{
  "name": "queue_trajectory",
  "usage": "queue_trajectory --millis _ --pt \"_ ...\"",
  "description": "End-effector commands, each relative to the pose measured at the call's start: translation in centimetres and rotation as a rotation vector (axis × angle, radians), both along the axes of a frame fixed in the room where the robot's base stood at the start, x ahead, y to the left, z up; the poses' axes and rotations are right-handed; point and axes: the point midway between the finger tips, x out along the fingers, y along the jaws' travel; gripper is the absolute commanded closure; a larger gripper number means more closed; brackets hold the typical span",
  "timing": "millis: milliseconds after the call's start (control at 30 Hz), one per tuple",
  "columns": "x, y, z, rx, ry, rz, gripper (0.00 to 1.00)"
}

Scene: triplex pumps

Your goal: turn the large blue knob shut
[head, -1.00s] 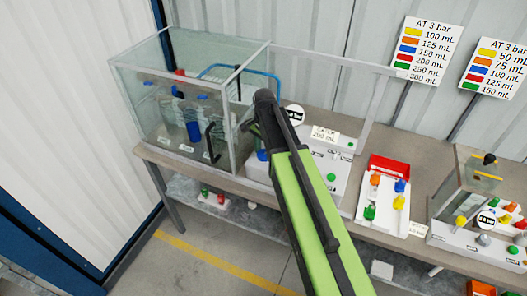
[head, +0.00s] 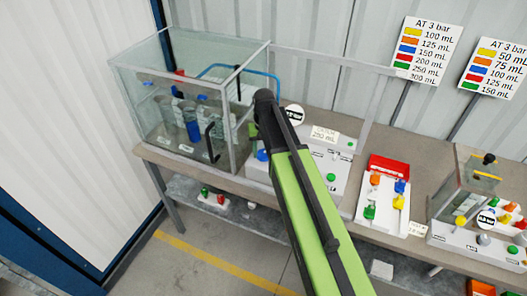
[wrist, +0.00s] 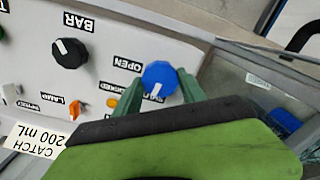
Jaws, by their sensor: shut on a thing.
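The large blue knob (wrist: 160,76) is round, with a white pointer line, on a white panel (wrist: 100,60) in the wrist view. The pointer is directed toward the lower edge of the picture. The word OPEN is printed to its upper left; another label beside it is partly covered. My gripper (wrist: 158,84) has its two green fingers on either side of the knob and is shut on it. In the head view the blue knob (head: 262,155) shows beside my arm, whose dark wrist hides most of my gripper.
A black BAR knob (wrist: 70,53), an orange lamp and a CATCH card (wrist: 38,139) are on the same panel. A glass tank (head: 180,110) stands left of the panel. A red tray (head: 388,168) and a second rig stand to the right on the bench.

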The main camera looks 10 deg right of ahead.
Motion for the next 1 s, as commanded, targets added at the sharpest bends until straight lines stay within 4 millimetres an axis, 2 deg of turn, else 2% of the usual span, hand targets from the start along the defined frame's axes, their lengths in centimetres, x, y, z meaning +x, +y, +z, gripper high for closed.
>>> queue_trajectory --millis 333,867,900,1000 --pt "0.15 0.03 0.04 0.0 -0.004 0.137 0.93" --pt "0.14 0.03 0.03 0.0 -0.004 0.162 0.93" --pt "0.13 0.03 0.03 0.0 -0.004 0.162 0.51" --pt "0.11 0.03 0.03 0.0 -0.003 0.161 0.38"
